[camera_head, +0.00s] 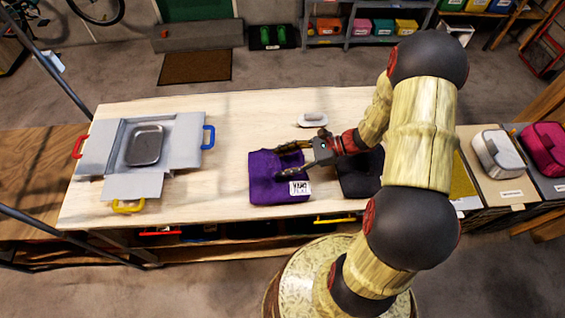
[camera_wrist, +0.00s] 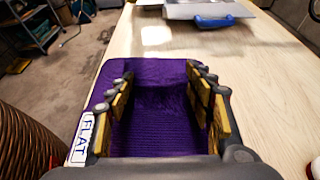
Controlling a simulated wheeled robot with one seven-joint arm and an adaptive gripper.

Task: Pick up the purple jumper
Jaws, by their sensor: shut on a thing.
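The purple jumper (camera_head: 268,183) lies folded on the light wooden table, right of its middle in the head view. It has a white label with dark lettering at its front right corner. In the wrist view the jumper (camera_wrist: 155,128) fills the space between the two fingers, with its label at the left edge. My gripper (camera_head: 288,161) reaches in from the right, low over the jumper, with its fingers on either side of the cloth. My gripper (camera_wrist: 165,90) is shut on the jumper, with a fold of it between the fingers. The jumper still appears to lie on the table.
A dark folded cloth (camera_head: 357,176) lies just right of the jumper, partly under my arm. A white object (camera_head: 313,120) sits behind. A grey box (camera_head: 95,148) with a metal tray and coloured handles stands at the left. Bare tabletop (camera_head: 225,185) lies between box and jumper.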

